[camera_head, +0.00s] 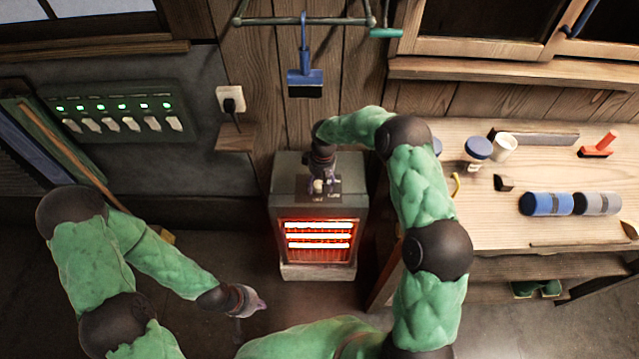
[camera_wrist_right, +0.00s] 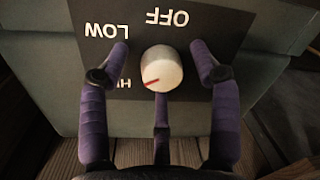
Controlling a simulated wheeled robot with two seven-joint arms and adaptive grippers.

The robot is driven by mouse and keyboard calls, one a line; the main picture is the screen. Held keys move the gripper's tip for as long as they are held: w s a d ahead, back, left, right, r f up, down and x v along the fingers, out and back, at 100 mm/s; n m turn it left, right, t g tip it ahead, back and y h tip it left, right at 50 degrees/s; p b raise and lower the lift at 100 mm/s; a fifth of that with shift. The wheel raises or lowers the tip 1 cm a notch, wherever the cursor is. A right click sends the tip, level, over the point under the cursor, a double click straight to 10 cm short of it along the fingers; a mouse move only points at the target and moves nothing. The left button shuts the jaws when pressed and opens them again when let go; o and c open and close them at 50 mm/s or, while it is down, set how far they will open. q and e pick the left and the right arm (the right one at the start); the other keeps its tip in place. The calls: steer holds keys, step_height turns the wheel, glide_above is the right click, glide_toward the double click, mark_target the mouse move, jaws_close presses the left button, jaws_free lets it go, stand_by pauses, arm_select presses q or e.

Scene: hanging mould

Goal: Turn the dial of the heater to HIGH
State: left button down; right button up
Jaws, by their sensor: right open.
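The heater (camera_head: 318,240) is a grey-green box on the floor with glowing orange bars at its front. Its round white dial (camera_wrist_right: 161,68) sits on a dark label plate (camera_wrist_right: 205,20) on top. In the right wrist view the lettering is upside down: OFF above, LOW at upper left, HIGH at left, partly hidden by a finger. The dial's red mark points left and slightly down, towards HIGH. My right gripper (camera_wrist_right: 160,65) is open, its purple fingers around the dial with gaps at both sides. My left gripper (camera_head: 255,303) hangs empty at lower left of the heater; its opening is unclear.
A wooden workbench (camera_head: 500,240) with jars, rolls and tools stands to the right. A switch panel (camera_head: 118,113) with green lights and a plugged socket (camera_head: 231,99) are on the left wall. A blue brush (camera_head: 305,82) hangs from a rail above the heater.

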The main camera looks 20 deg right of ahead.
steer(key=r, duration=0.7)
steer(key=shift+w+d+r, duration=0.15)
steer(key=shift+d+r, duration=0.05)
steer(key=shift+d, duration=0.1)
stand_by(0.3)
